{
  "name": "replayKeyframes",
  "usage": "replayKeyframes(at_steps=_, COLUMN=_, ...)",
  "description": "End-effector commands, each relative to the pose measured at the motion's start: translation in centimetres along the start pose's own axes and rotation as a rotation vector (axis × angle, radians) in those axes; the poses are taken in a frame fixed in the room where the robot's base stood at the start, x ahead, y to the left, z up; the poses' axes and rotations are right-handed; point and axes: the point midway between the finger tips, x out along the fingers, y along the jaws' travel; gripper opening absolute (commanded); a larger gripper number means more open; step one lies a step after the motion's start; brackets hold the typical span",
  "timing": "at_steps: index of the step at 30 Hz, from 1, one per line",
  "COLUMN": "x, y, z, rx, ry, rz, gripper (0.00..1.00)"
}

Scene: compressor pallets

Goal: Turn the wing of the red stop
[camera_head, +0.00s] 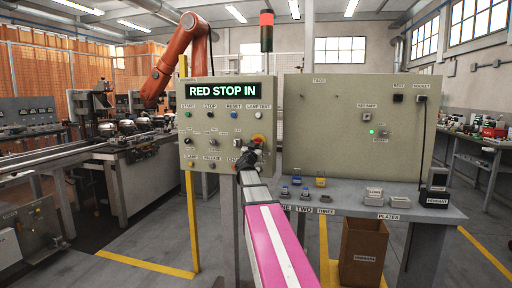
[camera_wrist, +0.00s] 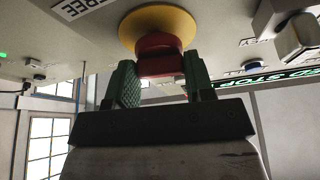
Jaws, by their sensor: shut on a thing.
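The red stop (camera_wrist: 158,50) is a red knob with a wing on a yellow round plate (camera_wrist: 165,22), seen close in the wrist view. In the head view the red stop's yellow plate (camera_head: 258,138) shows at the lower right of the control panel (camera_head: 228,95), mostly behind my gripper. My gripper (camera_wrist: 160,82) is shut on the red stop's wing, with one green finger on each side of it. In the head view my gripper (camera_head: 250,160) reaches up to the panel. The panel display (camera_head: 221,91) reads RED STOP IN.
Several small buttons and switches sit on the panel near my gripper. To the right, a bench (camera_head: 350,205) holds small blocks and plates, with a pale board (camera_head: 355,120) behind it. A cardboard box (camera_head: 363,250) stands below. An orange robot arm (camera_head: 175,65) stands behind the panel.

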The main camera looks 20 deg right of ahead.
Motion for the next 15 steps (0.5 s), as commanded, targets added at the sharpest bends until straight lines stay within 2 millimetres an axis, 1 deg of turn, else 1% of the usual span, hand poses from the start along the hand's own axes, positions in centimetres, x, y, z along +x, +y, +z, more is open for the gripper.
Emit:
replayKeyframes(at_steps=9, x=0.04, y=-0.22, z=0.01, rx=0.220, ry=-0.001, rz=0.091, gripper=0.25)
replayKeyframes(at_steps=15, x=0.04, y=-0.30, z=-0.03, rx=0.334, ry=0.000, rz=0.138, gripper=0.25)
